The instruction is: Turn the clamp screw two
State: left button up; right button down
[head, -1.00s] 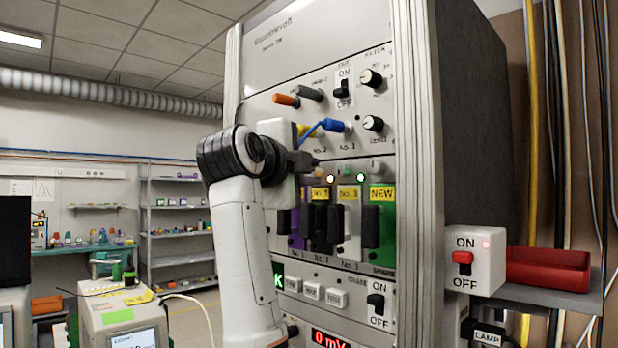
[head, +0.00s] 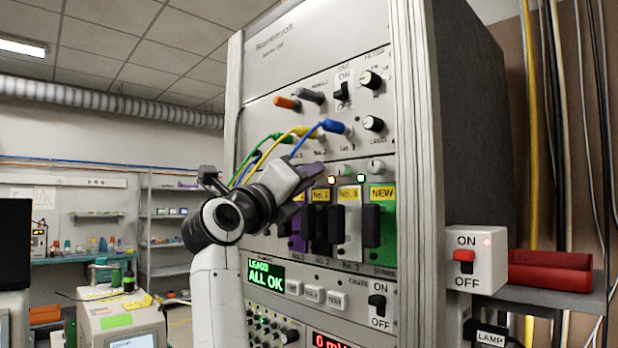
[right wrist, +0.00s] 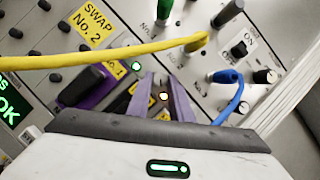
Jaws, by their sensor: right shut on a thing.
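My right gripper (head: 318,173) reaches in from the lower left to the rack front, just above the module labelled No. 2 (head: 320,196). Its jaws are shut on clamp screw two, which the fingers hide in the head view. In the right wrist view the two fingers (right wrist: 162,82) stand close together at the panel, with a lit lamp showing between them. Other clamp screws show to the right, above No. 3 (head: 345,170) and above the NEW module (head: 376,165). My left gripper is not in view.
Yellow (head: 283,140) and blue (head: 308,137) leads hang close above my gripper; the yellow lead crosses the right wrist view. A green display (head: 265,274) reads LEADS ALL OK. A switch box (head: 475,260) and red tray (head: 550,272) stand at right.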

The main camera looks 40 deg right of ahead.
jog(key=m+g, duration=0.1)
jog(key=m, duration=0.1)
jog(key=m+g+h, duration=0.1)
jog(key=m, duration=0.1)
jog(key=m+g+p, duration=0.1)
jog(key=m, duration=0.1)
jog(key=shift+w+f+m+h, duration=0.15)
jog(key=shift+w+m+h, duration=0.15)
jog(key=shift+h, duration=0.1)
jog(key=shift+w+m+g+h+p, duration=0.1)
jog(key=shift+m+g+h+p, duration=0.2)
jog(key=shift+m+g+p, duration=1.35)
jog(key=m+b, duration=0.1)
jog(key=m, duration=0.2)
jog(key=shift+f+g, duration=0.1)
jog(key=shift+g, duration=0.25)
jog(key=c, duration=1.6)
grip_release()
jog(key=shift+a, duration=0.1)
jog(key=b+v, duration=0.2)
jog(key=v, duration=0.8)
jog(key=shift+a+b, duration=0.1)
jog(key=shift+b, duration=0.25)
